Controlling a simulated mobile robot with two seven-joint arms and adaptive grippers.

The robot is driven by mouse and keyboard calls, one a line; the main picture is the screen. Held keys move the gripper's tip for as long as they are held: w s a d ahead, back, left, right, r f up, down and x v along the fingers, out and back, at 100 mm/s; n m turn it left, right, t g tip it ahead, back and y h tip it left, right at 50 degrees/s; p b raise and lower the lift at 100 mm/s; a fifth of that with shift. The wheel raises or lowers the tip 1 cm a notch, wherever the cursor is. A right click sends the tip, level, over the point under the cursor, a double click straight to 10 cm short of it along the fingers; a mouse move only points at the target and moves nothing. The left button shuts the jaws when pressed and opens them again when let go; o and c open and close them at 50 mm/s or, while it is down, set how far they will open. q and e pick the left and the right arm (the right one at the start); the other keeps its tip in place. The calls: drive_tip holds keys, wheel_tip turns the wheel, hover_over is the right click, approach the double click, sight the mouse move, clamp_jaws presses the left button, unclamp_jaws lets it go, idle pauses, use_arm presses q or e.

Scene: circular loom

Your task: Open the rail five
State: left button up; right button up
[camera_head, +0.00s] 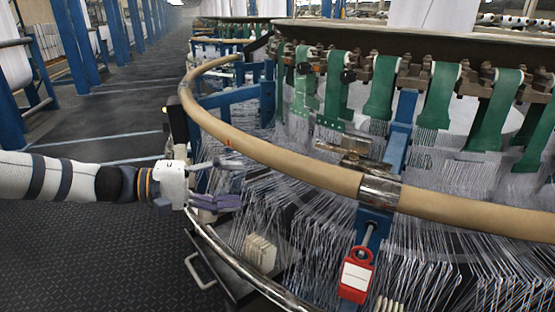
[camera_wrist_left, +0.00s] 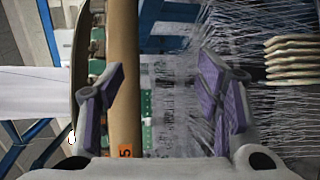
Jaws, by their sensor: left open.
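The tan curved rail (camera_head: 265,155) runs around the front of the loom, with a metal clamp joint (camera_head: 380,190) on it. In the left wrist view the tan rail (camera_wrist_left: 123,45) runs up and down left of centre, with an orange label "5" (camera_wrist_left: 125,151) near its lower end. My left gripper (camera_head: 226,182) is open beside the rail's left curve, with nothing seen between its fingers. In the wrist view the left finger of my gripper (camera_wrist_left: 165,95) overlaps the rail's edge; I cannot tell whether they touch. My right gripper is out of view.
A red tag (camera_head: 356,275) hangs below the clamp. Fine threads (camera_head: 300,215) fill the space under the rail, and green straps (camera_head: 435,95) hang above. A lower metal rail (camera_head: 240,265) curves below my gripper. The dark floor aisle (camera_head: 100,125) at left is clear.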

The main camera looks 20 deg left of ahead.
sight(276, 156)
use_arm(q)
wheel_tip(276, 156, up, 4)
drive_tip(key=w+a+t+h, duration=0.1)
drive_tip(key=a, duration=0.2)
drive_tip(key=x, duration=1.2)
drive_tip(key=shift+w, duration=0.15)
